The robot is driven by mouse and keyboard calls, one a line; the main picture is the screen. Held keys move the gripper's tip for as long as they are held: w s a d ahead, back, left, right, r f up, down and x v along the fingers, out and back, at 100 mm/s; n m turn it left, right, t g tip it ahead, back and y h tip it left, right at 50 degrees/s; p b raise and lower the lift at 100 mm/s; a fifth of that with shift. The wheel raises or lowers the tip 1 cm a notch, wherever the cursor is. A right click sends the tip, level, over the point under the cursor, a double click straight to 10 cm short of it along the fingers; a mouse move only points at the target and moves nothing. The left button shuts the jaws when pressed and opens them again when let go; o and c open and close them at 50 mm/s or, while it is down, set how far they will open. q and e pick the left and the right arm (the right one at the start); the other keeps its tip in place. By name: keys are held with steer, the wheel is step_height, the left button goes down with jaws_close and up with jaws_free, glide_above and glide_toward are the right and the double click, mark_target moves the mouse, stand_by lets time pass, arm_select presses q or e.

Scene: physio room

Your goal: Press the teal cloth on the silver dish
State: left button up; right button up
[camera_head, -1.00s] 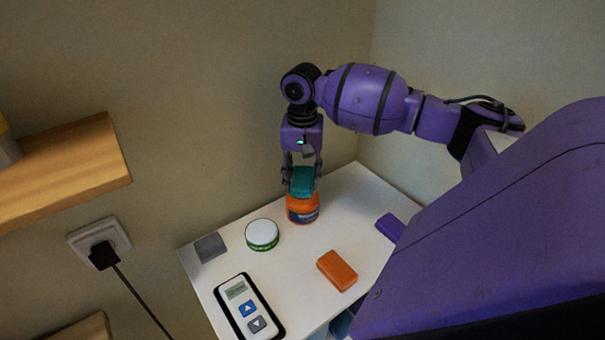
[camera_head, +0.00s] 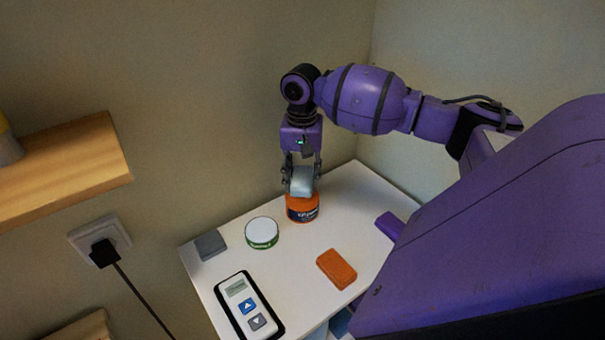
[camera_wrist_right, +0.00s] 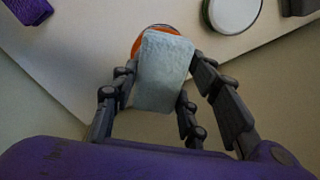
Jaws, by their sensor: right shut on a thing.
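My right gripper (camera_head: 302,182) points down at the back of the white table and is shut on a pale grey-blue block-like cloth (camera_head: 302,181). The cloth fills the space between the fingers in the right wrist view (camera_wrist_right: 164,72). Right under it stands an orange tub (camera_head: 302,207) with a dark label; its top is mostly hidden by the cloth, and only an orange rim shows in the wrist view (camera_wrist_right: 137,44). I cannot tell whether cloth and tub touch. I see no silver dish and no cloth that is teal now. My left gripper is out of view.
On the white table (camera_head: 350,215) are a white-lidded green tin (camera_head: 262,232), a grey block (camera_head: 210,245), an orange block (camera_head: 337,268), a purple block (camera_head: 389,225) and a handheld control (camera_head: 248,308). A wall stands close behind. A wooden shelf (camera_head: 70,170) is at left.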

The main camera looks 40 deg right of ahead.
mark_target(302, 175)
steer(key=shift+r+p, duration=0.85)
steer(key=shift+r, duration=1)
steer(key=shift+r+p, duration=0.55)
steer(key=shift+r, duration=0.9)
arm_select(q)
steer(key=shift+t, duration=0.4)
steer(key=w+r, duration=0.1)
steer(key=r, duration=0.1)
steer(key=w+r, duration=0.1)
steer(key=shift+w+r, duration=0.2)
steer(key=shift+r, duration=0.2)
arm_select(e)
steer(key=shift+r, duration=0.2)
